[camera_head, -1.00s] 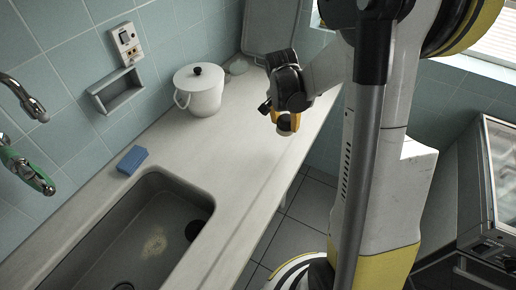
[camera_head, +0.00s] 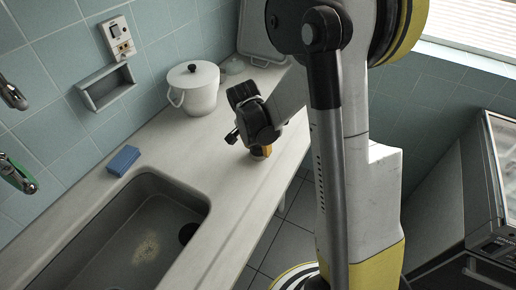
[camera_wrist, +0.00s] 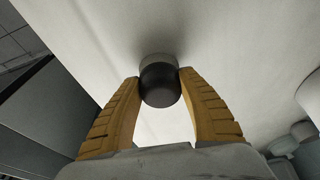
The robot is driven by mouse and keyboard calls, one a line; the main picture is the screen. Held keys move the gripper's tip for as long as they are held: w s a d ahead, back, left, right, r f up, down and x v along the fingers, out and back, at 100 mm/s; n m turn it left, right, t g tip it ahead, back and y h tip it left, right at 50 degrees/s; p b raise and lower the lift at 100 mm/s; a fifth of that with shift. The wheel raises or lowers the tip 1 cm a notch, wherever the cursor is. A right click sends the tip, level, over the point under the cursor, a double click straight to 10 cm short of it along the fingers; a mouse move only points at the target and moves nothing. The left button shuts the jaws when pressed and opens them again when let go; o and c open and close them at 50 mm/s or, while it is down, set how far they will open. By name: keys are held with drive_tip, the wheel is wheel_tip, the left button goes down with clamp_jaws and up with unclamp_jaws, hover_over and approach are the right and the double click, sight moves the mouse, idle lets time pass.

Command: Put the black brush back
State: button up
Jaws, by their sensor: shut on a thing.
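My gripper (camera_head: 262,152) hangs low over the marble counter, to the right of the sink. In the wrist view its two yellow fingers (camera_wrist: 159,88) are shut on a dark, rounded thing, which I take to be the black brush (camera_wrist: 160,88). A paler grey part shows behind its dark end, close to the counter surface. I cannot tell whether it touches the counter. In the head view the held thing is hidden by my gripper.
A white lidded pot (camera_head: 193,92) stands behind my gripper near the tiled wall. A blue sponge (camera_head: 123,160) lies by the sink (camera_head: 110,245). A grey wall holder (camera_head: 106,88) hangs above the counter. The counter's front edge drops to the floor on the right.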

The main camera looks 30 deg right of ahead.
drive_tip(key=o, duration=1.1)
drive_tip(key=p+v, duration=0.5)
drive_tip(key=v, duration=0.7)
drive_tip(key=s+a+r+n+t+y, duration=0.1)
drive_tip(key=s+a+r+n+t, duration=0.1)
drive_tip(key=s+r+n, duration=0.2)
drive_tip(key=s+a+r+n+t, duration=0.1)
drive_tip(key=s+a+r+n, duration=0.2)
drive_tip(key=s, duration=0.3)
drive_tip(key=s+a+r+n+t+y, duration=0.1)
drive_tip(key=s+a+r+n+t, duration=0.1)
drive_tip(key=s+r+n, duration=0.2)
drive_tip(key=shift+s+a+r+n+t+y, duration=0.3)
drive_tip(key=shift+s+a+r+n, duration=0.05)
drive_tip(key=shift+s+n, duration=0.15)
